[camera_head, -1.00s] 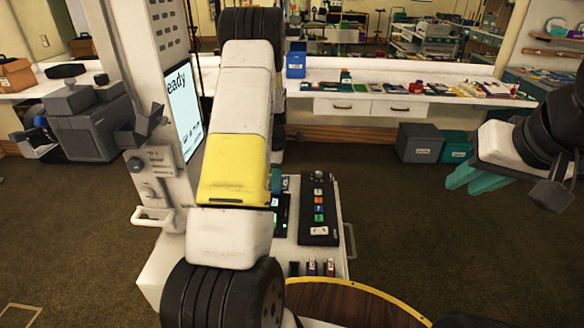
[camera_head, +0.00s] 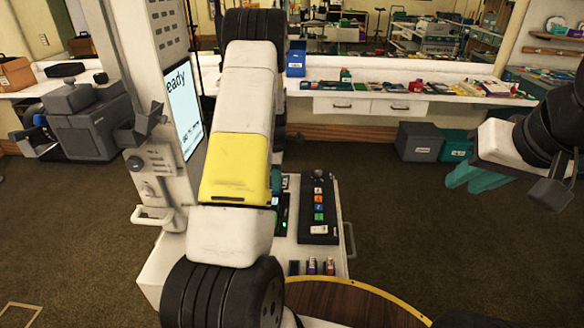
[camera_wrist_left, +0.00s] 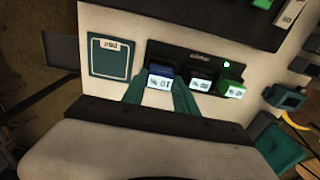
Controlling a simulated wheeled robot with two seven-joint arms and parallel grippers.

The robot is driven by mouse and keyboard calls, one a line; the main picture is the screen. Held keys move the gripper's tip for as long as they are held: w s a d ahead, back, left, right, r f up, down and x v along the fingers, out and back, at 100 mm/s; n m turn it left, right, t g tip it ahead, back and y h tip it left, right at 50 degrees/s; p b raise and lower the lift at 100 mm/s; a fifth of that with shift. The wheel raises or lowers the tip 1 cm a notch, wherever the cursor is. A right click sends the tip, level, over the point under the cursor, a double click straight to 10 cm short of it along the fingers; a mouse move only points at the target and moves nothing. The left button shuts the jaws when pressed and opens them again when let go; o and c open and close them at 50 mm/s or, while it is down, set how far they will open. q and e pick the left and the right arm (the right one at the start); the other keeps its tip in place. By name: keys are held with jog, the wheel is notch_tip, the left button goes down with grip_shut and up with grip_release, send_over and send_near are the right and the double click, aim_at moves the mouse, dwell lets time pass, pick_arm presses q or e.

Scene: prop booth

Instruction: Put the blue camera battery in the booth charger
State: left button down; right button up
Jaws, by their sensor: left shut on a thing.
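The blue battery (camera_wrist_left: 160,80) has a white label and sits at the left end of a black charger strip (camera_wrist_left: 192,60) in the left wrist view. My left gripper (camera_wrist_left: 160,86) is shut on it, one teal finger on each side. A dark battery (camera_wrist_left: 200,82) and a green battery (camera_wrist_left: 232,88) sit beside it in the strip. A green light glows above the green battery. How deep the blue battery sits is hard to tell. In the head view my left arm hides the gripper and battery. My right gripper (camera_head: 476,176) is open and empty at the right.
A dark panel with coloured blocks (camera_head: 318,208) lies on the white cart (camera_head: 170,262), right of my left arm. Several small batteries (camera_head: 312,267) stand at its front. A screen (camera_head: 183,110) reading "eady" stands at left. A round wooden top (camera_head: 345,304) is in front.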

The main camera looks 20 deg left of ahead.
dwell(0.4)
pick_arm(q)
jog(key=shift+f, duration=0.6)
jog(key=shift+f, duration=0.2)
jog(key=shift+f, duration=0.35)
dwell(0.4)
jog(key=c, duration=0.9)
grip_release()
jog(key=shift+r, duration=3.55)
